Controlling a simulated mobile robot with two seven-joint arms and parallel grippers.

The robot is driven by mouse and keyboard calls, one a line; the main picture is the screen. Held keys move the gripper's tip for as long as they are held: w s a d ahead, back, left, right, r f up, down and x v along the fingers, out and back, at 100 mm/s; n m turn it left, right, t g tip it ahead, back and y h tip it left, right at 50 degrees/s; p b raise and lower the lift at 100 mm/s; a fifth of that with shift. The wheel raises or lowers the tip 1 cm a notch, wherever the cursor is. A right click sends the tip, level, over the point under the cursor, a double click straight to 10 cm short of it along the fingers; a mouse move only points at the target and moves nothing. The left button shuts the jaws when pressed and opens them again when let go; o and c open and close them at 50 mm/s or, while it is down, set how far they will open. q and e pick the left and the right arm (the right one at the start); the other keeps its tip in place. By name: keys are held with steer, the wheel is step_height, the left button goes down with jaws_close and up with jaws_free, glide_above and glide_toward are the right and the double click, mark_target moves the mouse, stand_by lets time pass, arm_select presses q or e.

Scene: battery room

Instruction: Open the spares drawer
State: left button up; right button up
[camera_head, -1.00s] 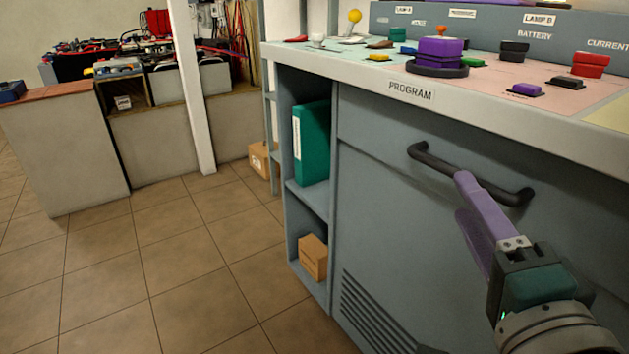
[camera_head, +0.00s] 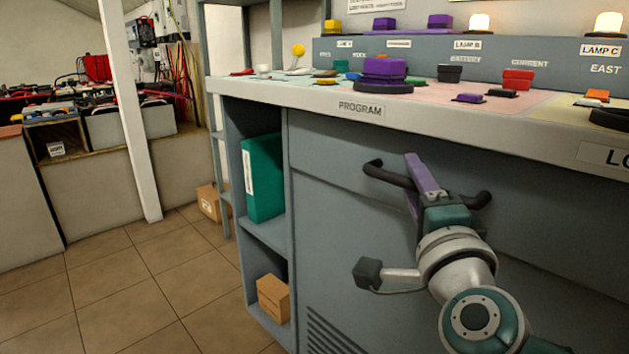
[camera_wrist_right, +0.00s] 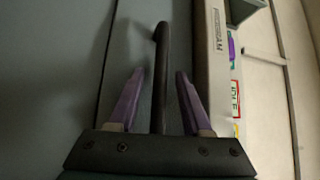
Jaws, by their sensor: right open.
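The drawer front (camera_head: 325,188) is a grey-blue panel under the bench top, and it looks flush with the cabinet. Its black bar handle (camera_head: 388,176) runs across it. My right gripper (camera_head: 411,176) is at the middle of the handle, with its purple fingers apart. In the right wrist view, the handle (camera_wrist_right: 161,55) passes between the two open fingers (camera_wrist_right: 160,76), with a gap visible on each side. My left gripper is not in view.
The bench top (camera_head: 300,96) overhangs just above the handle and carries a purple knob (camera_head: 384,70) and several buttons. Open shelves to the left hold a green binder (camera_head: 264,178) and a cardboard box (camera_head: 273,297). Tiled floor (camera_head: 150,290) is clear at the lower left.

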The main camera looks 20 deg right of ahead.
jaws_close()
stand_by(0.3)
stand_by(1.1)
